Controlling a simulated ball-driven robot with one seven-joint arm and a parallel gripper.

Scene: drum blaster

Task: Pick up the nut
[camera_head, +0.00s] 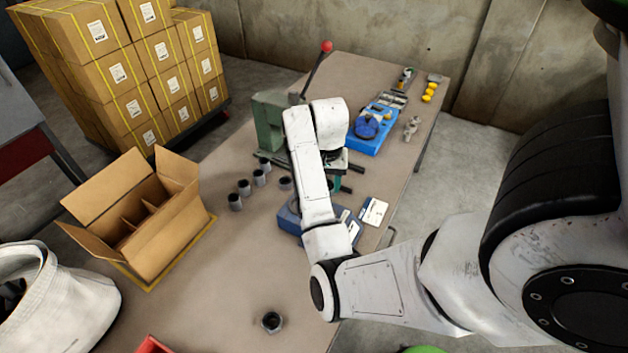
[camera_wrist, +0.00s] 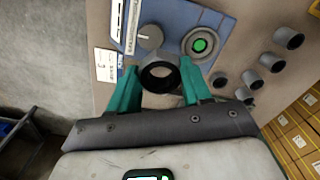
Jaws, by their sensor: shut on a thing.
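In the wrist view, my gripper (camera_wrist: 160,70) has its two green fingers closed on a dark grey nut (camera_wrist: 160,64) with a round hole. The nut shows between the fingertips, in front of the blue control box (camera_wrist: 172,15). In the head view, my arm hides the held nut and most of the gripper; a bit of green finger shows past the arm. Another dark grey nut-like ring (camera_head: 280,322) lies on the table's near part.
The blue box, with a grey knob and green button, also shows in the head view (camera_head: 289,222). Several grey cylinders (camera_head: 235,202) stand left of it. An open cardboard box (camera_head: 165,240) stands at the left. A green press with a red-knobbed lever (camera_head: 326,47) stands behind.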

